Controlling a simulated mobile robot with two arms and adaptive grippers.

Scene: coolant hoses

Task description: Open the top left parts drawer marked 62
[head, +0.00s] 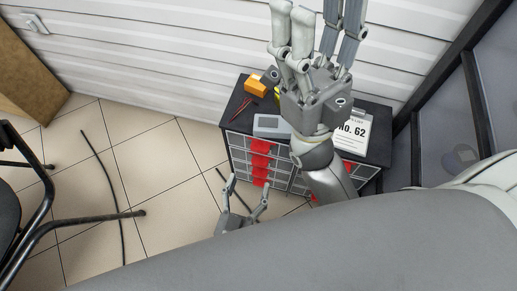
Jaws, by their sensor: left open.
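A parts cabinet (235,118) with a dark top stands against the wall. Its left column holds several pale drawers with red fronts in the middle; the top left drawer (240,142) looks shut. A white card reading NO. 62 (352,131) is at the top right; I cannot read a number on the drawers.
On the cabinet top are a grey box (271,126), an orange block (255,86) and a red tool (240,108). A black hose (108,180) lies on the tiles. A dark chair (35,200) is at left, a dark-framed panel (440,130) at right. Floor left of the cabinet is mostly clear.

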